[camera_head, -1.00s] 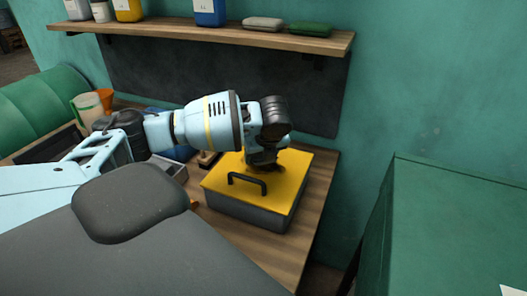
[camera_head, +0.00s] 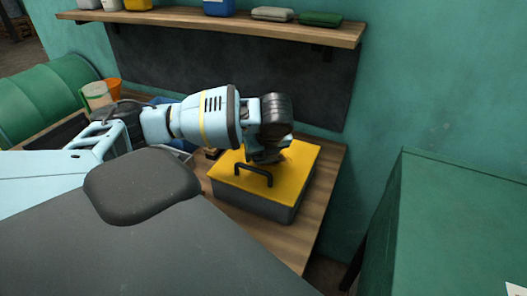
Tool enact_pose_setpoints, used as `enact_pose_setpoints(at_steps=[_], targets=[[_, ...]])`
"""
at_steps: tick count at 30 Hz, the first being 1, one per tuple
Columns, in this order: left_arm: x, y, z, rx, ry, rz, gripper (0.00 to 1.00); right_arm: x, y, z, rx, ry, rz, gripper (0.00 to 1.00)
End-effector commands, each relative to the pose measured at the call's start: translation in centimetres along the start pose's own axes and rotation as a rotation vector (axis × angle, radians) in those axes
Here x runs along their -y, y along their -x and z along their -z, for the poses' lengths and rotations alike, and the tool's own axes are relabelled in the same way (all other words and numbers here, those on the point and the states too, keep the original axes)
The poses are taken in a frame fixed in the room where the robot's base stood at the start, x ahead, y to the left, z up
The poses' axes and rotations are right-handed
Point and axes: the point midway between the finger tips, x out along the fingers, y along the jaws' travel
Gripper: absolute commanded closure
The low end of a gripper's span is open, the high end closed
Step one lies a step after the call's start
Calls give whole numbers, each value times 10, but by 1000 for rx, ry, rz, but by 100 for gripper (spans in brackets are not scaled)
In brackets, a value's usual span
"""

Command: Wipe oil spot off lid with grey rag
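A grey box (camera_head: 250,202) with a yellow lid (camera_head: 300,165) stands on the wooden bench. The lid has a dark handle (camera_head: 254,172) near its front edge. My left gripper (camera_head: 266,157) points down over the lid's back part, behind the handle, at or just above the surface. Its fingers are dark and partly hidden by the wrist, so I cannot tell whether they are open or shut. I cannot make out a grey rag or an oil spot; the gripper covers that part of the lid. My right gripper is not in view.
A shelf (camera_head: 200,27) above the bench holds bottles, a grey item (camera_head: 272,14) and a green item (camera_head: 321,19). A green drum (camera_head: 45,95), a pale cup (camera_head: 96,96) and an orange container (camera_head: 115,86) are at left. A green cabinet (camera_head: 460,220) stands at right.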

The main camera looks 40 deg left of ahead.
Motion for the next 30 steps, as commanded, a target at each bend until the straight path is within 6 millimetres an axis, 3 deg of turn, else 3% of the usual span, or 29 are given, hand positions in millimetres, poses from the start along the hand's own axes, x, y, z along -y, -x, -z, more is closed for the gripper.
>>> enact_pose_setpoints(at_steps=[15, 30], targets=[[-21, -7, -18, 0, -1, -1, 75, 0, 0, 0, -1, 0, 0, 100], [-3, -15, -34, -1, 0, -1, 75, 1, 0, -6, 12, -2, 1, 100]])
